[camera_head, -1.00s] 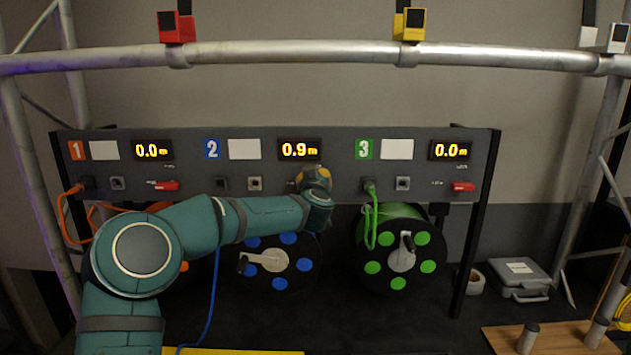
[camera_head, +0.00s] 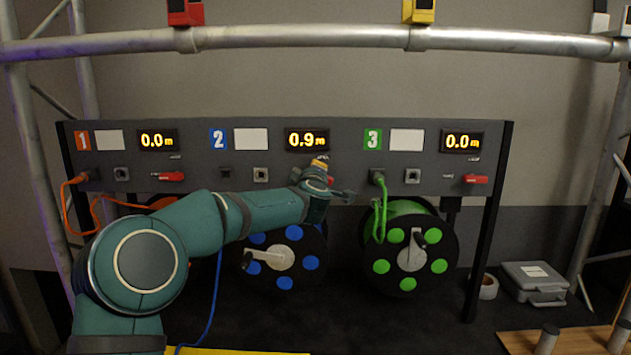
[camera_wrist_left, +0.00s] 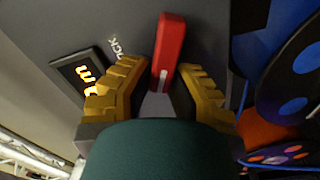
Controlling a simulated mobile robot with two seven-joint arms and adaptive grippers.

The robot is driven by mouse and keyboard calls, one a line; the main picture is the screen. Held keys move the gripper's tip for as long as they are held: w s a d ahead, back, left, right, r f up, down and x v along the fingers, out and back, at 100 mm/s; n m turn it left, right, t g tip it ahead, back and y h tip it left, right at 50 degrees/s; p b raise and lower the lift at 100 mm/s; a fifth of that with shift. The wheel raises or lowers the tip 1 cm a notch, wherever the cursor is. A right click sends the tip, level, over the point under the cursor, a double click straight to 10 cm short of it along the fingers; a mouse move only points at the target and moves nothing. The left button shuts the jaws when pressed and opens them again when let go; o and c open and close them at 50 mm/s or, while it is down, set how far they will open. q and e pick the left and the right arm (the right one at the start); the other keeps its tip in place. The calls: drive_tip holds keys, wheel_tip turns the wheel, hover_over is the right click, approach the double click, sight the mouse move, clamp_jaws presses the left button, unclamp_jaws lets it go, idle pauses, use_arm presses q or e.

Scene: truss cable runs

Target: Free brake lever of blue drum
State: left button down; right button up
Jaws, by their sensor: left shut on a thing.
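The blue drum (camera_head: 311,263) hangs under section 2 of the panel, with a white crank on its hub. Its red brake lever (camera_wrist_left: 172,45) stands out from the panel in the left wrist view, beside the lit display (camera_wrist_left: 84,76). My left gripper (camera_wrist_left: 160,78) has its yellow fingers on either side of the lever and is shut on it. In the head view the left gripper (camera_head: 338,191) is at the panel below the 0.9 m display (camera_head: 306,139), and it hides most of the lever. My right gripper is not in view.
The green drum (camera_head: 410,255) hangs to the right, with a green cable plugged in above it. Red levers of sections 1 (camera_head: 172,176) and 3 (camera_head: 475,180) lie horizontal. A blue cable (camera_head: 213,300) hangs left of the blue drum. A truss bar (camera_head: 300,42) crosses above the panel.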

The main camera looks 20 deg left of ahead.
use_arm(q)
drive_tip(key=n+b, duration=0.1)
drive_tip(key=n, duration=0.1)
drive_tip(key=f+n+b, duration=0.1)
drive_tip(key=shift+a+n, duration=0.15)
drive_tip(key=shift+n, duration=0.25)
drive_tip(key=shift+n+b, duration=0.5)
drive_tip(key=shift+b, duration=0.1)
drive_tip(key=c, duration=0.9)
unclamp_jaws()
drive_tip(key=shift+f, duration=0.1)
drive_tip(key=v, duration=1.2)
